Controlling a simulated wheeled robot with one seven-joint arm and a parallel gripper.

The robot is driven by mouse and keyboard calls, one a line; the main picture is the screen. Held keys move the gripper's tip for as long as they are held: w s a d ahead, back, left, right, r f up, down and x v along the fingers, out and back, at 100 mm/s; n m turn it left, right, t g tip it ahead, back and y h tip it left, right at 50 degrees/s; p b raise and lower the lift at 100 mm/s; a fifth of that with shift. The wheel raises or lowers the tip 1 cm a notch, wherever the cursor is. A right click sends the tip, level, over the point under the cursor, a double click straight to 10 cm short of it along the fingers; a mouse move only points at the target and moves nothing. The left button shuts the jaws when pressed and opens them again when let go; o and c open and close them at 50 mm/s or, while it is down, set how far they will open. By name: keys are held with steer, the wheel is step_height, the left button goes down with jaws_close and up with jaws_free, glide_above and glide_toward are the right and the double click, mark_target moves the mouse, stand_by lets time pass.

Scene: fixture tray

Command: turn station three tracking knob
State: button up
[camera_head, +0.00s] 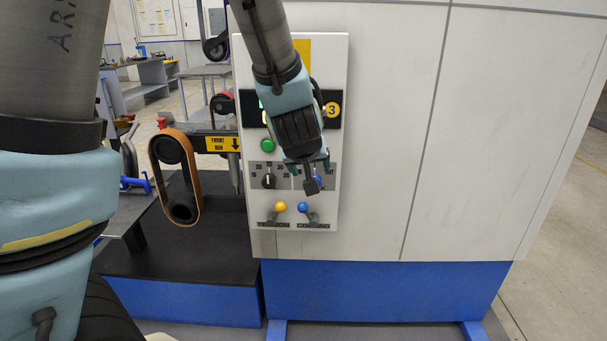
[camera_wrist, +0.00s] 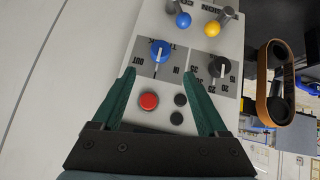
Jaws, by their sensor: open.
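The control panel (camera_head: 341,150) is white and upright, with a yellow "3" badge (camera_head: 333,110) near its upper right. A blue knob (camera_head: 317,181) sits on a grey dial plate, partly hidden by my gripper (camera_head: 310,170). In the wrist view the blue knob (camera_wrist: 160,51) is clear, with "IN" and "OUT" marks and a label I cannot fully read. My gripper (camera_wrist: 159,74) is open and empty. Its fingertips point toward the blue knob from either side, apart from it. A black knob (camera_head: 268,181) with a numbered scale is left of it; it also shows in the wrist view (camera_wrist: 217,66).
Below the knobs are a yellow-tipped lever (camera_head: 281,206) and a blue-tipped lever (camera_head: 302,207). A green button (camera_head: 267,145) and a red button (camera_wrist: 148,101) are close by. A belt loop on rollers (camera_head: 197,180) stands left of the panel. The white cabinet face (camera_head: 480,130) to the right is bare.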

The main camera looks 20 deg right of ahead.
steer(key=x, duration=1)
steer(key=shift+f, duration=0.15)
steer(key=shift+c, duration=0.3)
jaws_close()
